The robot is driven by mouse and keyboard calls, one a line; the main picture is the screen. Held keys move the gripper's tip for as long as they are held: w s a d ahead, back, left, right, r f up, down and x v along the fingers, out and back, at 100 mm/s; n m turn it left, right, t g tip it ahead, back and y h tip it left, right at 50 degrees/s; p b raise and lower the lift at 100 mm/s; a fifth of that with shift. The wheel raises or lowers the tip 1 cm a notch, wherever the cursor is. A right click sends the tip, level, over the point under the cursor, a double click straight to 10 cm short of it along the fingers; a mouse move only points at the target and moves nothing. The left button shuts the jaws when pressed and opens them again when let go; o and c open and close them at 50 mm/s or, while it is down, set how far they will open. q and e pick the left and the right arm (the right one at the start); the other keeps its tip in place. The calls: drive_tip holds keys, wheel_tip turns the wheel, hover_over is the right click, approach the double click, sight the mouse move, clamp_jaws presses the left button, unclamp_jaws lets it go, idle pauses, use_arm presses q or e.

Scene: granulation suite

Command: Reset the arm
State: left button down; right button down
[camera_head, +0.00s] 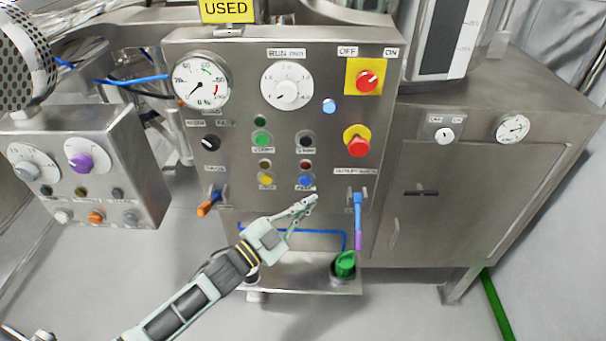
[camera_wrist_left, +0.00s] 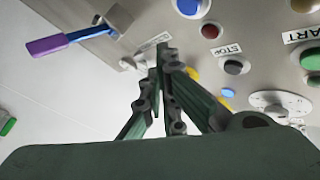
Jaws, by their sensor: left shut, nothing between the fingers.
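My left gripper (camera_head: 308,202) is shut and empty in front of the lower part of the steel control panel (camera_head: 230,130) in the head view. Its arm comes in from the lower left. The fingertips show below the blue push button (camera_head: 306,181) and left of the blue lever with a purple end (camera_head: 358,220). In the left wrist view the closed fingers (camera_wrist_left: 160,55) point toward the panel, with the blue and purple lever (camera_wrist_left: 70,40) at the upper left. Whether the fingertips touch the panel, I cannot tell. My right gripper is not in view.
The panel carries a red emergency knob (camera_head: 357,141), a red switch on yellow (camera_head: 367,80), a dial (camera_head: 287,86) and an orange-ended lever (camera_head: 208,204). A green knob (camera_head: 345,264) sits on the lower ledge. A smaller control box (camera_head: 130,150) stands left. Floor at lower right is clear.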

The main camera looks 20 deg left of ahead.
use_arm(q)
drive_tip(key=s+a+f+n+g+y+b, duration=0.1)
drive_tip(key=s+a+f+n+g+y, duration=0.15)
drive_tip(key=f, duration=0.95)
drive_tip(key=s+a+f+n+g+y+b, duration=0.1)
drive_tip(key=a+f+n+y, duration=0.25)
drive_tip(key=f, duration=0.85)
drive_tip(key=s+a+f+n+g+y+b, duration=0.1)
drive_tip(key=s+a+f+g, duration=0.1)
drive_tip(key=s+f, duration=0.45)
drive_tip(key=s+a+f+g+y, duration=0.15)
drive_tip(key=s+f, duration=0.25)
drive_tip(key=f, duration=0.6)
drive_tip(key=s+f+n+g+b, duration=0.1)
drive_tip(key=s+f+g, duration=0.2)
drive_tip(key=s+f, duration=0.3)
drive_tip(key=s+d+f+n+g+b, duration=0.1)
drive_tip(key=s+f+g, duration=0.2)
drive_tip(key=s, duration=1.4)
drive_tip(key=s+d+f+n+g+y, duration=0.1)
drive_tip(key=s+f+g, duration=0.2)
drive_tip(key=s+f, duration=0.7)
drive_tip(key=shift+s+d+f+n+b, duration=0.15)
drive_tip(key=shift+s+f+n+b, duration=0.25)
drive_tip(key=shift+s, duration=0.3)
